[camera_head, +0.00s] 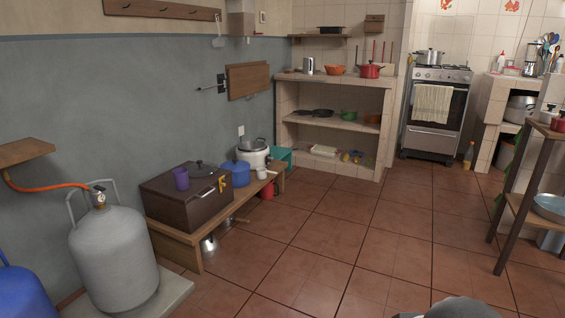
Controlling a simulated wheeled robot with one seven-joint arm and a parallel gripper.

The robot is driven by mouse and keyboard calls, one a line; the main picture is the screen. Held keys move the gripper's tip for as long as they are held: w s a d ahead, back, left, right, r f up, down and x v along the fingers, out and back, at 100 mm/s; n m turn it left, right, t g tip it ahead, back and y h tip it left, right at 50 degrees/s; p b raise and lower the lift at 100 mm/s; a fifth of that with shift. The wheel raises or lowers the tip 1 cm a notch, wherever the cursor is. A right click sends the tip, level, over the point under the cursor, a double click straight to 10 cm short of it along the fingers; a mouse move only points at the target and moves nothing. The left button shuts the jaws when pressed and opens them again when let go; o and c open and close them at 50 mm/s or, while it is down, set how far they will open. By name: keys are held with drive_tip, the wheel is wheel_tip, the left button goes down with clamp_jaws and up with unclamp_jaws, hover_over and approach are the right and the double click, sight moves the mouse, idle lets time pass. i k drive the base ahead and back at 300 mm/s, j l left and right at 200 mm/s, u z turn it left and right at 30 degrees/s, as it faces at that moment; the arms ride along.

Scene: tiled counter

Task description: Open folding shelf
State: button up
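A wooden board (248,81), which looks like the folding shelf, is on the grey-blue wall left of the tiled counter. It hangs down with its broad face nearly flat to the wall, so it looks folded down. A dark metal bracket or rod (212,87) sticks out from the wall just left of the board. How the two connect is too small to tell. My gripper is not in view. A grey rounded piece at the bottom edge seems to be part of my own body.
A low wooden bench (190,236) with a brown box (188,193), a blue pot (236,173) and a white cooker (253,153) stands along the wall below the board. A grey gas cylinder (113,258) stands at front left. A shelf rack (528,190) is at right. The tiled floor between is clear.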

sight(249, 80)
drive_tip(key=i, duration=3.4)
drive_tip(key=i+j+z, duration=0.1)
drive_tip(key=i, duration=1.55)
drive_tip(key=i+j+z, duration=0.2)
drive_tip(key=i, duration=0.3)
drive_tip(key=j, duration=0.2)
drive_tip(key=k, duration=0.05)
